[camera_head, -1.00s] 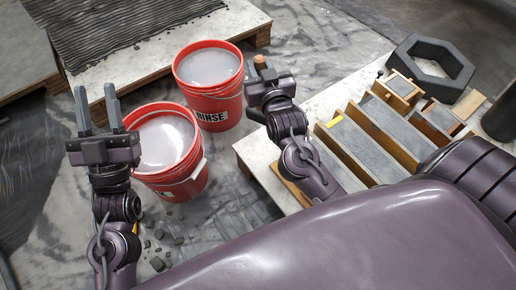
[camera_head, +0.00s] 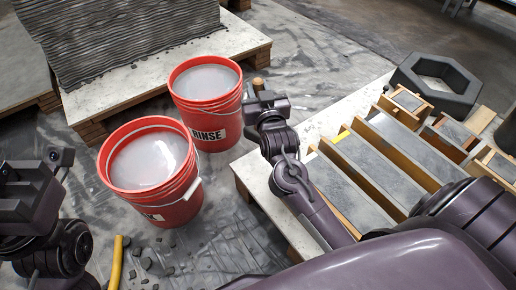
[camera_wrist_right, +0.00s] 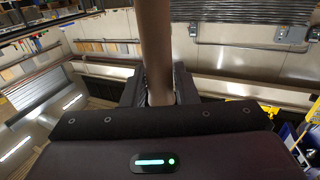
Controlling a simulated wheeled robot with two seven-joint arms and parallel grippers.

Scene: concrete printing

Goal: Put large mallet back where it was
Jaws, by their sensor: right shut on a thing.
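My right gripper (camera_head: 262,100) is shut on a brown wooden handle, taken to be the large mallet's (camera_wrist_right: 155,45). In the right wrist view the handle rises from between the fingers. In the head view only its tan end (camera_head: 259,85) shows above the gripper, beside the RINSE bucket (camera_head: 212,130). The mallet's head cannot be seen. My left gripper (camera_head: 32,190) is at the left edge, partly cut off; its fingers do not show clearly.
A second red bucket (camera_head: 170,212) of grey liquid stands nearer. Wooden moulds with grey concrete (camera_head: 375,165) lie on a pale board (camera_head: 250,172) at right, with a dark hexagonal ring (camera_head: 473,90) behind. A yellow bar (camera_head: 115,265) and dark rubble lie on the floor.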

